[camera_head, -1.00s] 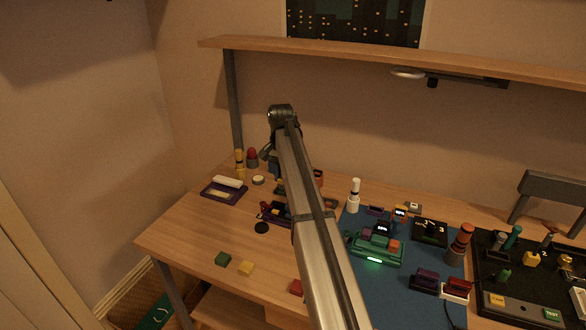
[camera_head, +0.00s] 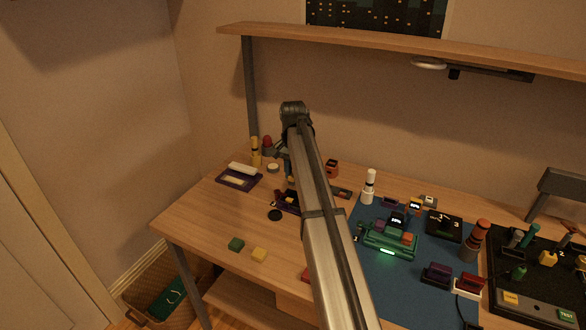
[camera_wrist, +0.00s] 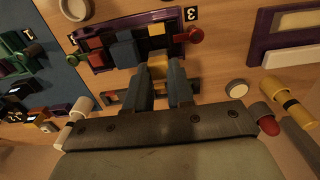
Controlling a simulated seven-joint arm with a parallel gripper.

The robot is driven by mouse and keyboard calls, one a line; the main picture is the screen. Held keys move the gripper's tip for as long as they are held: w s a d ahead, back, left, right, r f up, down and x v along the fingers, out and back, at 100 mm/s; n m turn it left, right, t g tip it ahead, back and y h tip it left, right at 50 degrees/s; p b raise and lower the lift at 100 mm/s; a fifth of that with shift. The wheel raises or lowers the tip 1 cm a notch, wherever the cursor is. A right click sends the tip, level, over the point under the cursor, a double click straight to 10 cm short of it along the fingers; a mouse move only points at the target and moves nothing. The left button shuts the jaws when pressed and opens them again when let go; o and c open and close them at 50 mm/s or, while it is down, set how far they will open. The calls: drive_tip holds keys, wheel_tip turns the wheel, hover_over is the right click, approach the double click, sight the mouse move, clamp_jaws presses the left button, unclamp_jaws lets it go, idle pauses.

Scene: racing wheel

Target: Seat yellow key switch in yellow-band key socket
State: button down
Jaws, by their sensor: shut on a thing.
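My gripper (camera_wrist: 160,85) is shut on a small yellow block-shaped piece, the yellow key switch (camera_wrist: 158,68), held between its two grey fingers. Just beyond the fingertips in the wrist view lies a purple rack (camera_wrist: 107,60) marked 3. It carries red and dark blue blocks, and a yellow part (camera_wrist: 157,29) shows on it in line with the held piece. I cannot tell whether this is the yellow-band socket, or whether the held piece touches the rack. In the head view my gripper (camera_head: 288,178) is over the purple rack (camera_head: 288,209), partly hidden by my arm.
A purple tray (camera_head: 240,180) and a yellow cylinder (camera_head: 255,153) stand left of the gripper. A green lit rack (camera_head: 388,251) is on the blue mat (camera_head: 415,290).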

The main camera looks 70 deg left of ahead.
sight(293, 181)
drive_tip(key=shift+f, duration=1.95)
drive_tip(key=shift+f, duration=1.15)
drive_tip(key=c, duration=0.9)
unclamp_jaws()
drive_tip(key=shift+r, duration=0.15)
wheel_tip(293, 181, up, 14)
drive_tip(key=shift+f, duration=0.25)
